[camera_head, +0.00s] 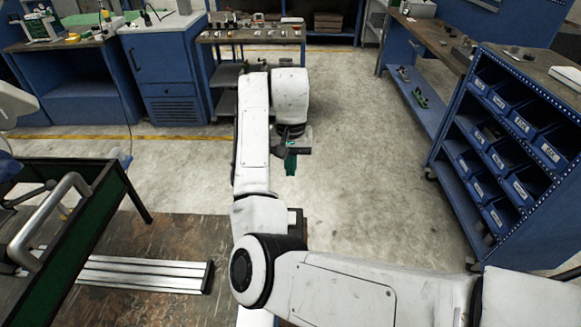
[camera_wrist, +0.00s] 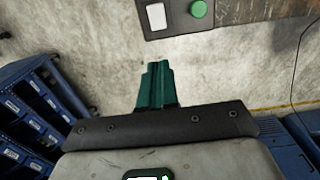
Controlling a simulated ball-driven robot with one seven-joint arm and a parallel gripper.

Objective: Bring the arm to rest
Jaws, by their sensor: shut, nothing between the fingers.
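My white arm reaches forward from the lower right over the bench edge and bends at its far end. My gripper (camera_head: 291,165) hangs below the wrist over open concrete floor. Its teal fingers also show in the wrist view (camera_wrist: 155,86), close together and shut, with nothing between them. The gripper touches nothing that I can see.
A wooden-topped bench (camera_head: 180,237) with aluminium rails (camera_head: 140,274) is at the lower left. A rack of blue bins (camera_head: 505,130) stands right. Blue cabinets (camera_head: 165,75) and a tool cart (camera_head: 250,36) are behind. The floor (camera_head: 355,150) is clear between.

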